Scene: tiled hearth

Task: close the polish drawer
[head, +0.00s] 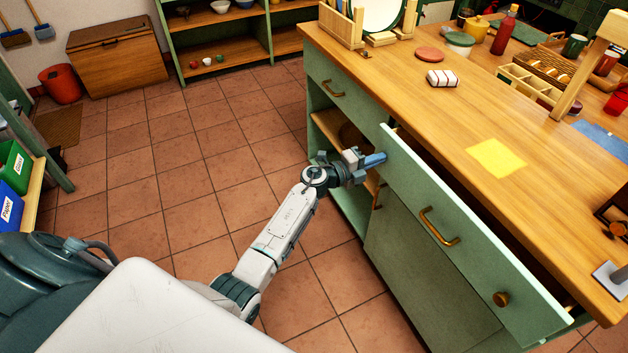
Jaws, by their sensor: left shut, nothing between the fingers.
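The polish drawer, a wide green drawer front (466,240) with a brass handle and a round wooden knob, stands pulled out from the wooden-topped counter. A dark gap shows between its front and the counter edge, and its inside is mostly hidden. It is the only drawer I see open; no label on it is readable. My left gripper (376,160) is shut and empty, its blue fingertips at the far left end of the drawer front. I cannot tell whether they touch it. My right gripper is not in view.
The wooden countertop (440,115) holds a yellow square, a striped block, a divided tray and jars. A smaller closed drawer (333,90) is to the left, above open shelves. The tiled floor (190,150) left of the counter is clear. A wooden chest (117,60) stands at the back.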

